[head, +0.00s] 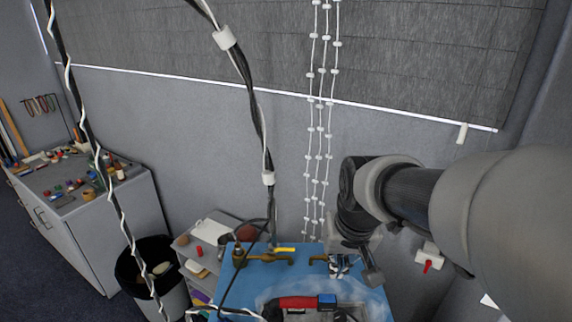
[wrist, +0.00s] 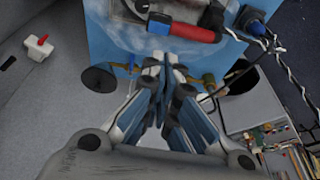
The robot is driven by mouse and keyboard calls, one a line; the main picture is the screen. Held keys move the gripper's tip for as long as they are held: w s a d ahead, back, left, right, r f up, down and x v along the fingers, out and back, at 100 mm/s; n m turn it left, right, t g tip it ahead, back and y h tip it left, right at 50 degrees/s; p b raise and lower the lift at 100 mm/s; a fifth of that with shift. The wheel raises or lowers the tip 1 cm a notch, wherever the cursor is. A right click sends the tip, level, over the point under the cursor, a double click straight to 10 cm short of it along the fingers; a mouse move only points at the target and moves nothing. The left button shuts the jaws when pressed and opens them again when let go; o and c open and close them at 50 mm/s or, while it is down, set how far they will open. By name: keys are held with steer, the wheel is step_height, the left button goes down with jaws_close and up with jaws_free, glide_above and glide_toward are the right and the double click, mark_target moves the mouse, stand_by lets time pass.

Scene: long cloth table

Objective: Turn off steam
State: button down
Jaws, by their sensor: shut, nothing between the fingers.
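A brass pipe with valve fittings (head: 262,258) runs along the far edge of the blue cloth table (head: 255,275). A yellow lever handle (head: 284,249) lies level on it. A red and blue handled appliance (head: 308,302), looking like a steam iron, is at the near edge, with a pale haze around it. It also shows in the wrist view (wrist: 185,30). My gripper (head: 340,268) is at the pipe's right end, pointing down. In the wrist view its fingers (wrist: 163,65) are closed together and empty, over the pipe line. Whether they touch the pipe cannot be told.
A white wall box with a red switch (head: 428,264) is right of the table. Black cables with white wire hang in front. A black bin (head: 150,262), a shelf (head: 205,250) and a cluttered cabinet (head: 110,220) stand left. Beaded cords (head: 322,130) hang behind the table.

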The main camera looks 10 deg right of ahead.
steer(key=shift+w+d+r, duration=0.1)
steer(key=shift+w+r, duration=0.1)
steer(key=shift+w, duration=0.25)
glide_toward(322, 294)
steer(key=x, duration=0.5)
steer(key=shift+w+d+f, duration=0.1)
steer(key=shift+w+d, duration=0.1)
steer(key=shift+w, duration=0.25)
steer(key=shift+f, duration=0.45)
steer(key=shift+f+b, duration=0.1)
steer(key=shift+b, duration=0.25)
steer(key=shift+a+f+b, duration=0.25)
steer(key=shift+f+b, duration=0.15)
steer(key=shift+b, duration=0.05)
steer(key=shift+r, duration=0.1)
steer(key=shift+d, duration=0.1)
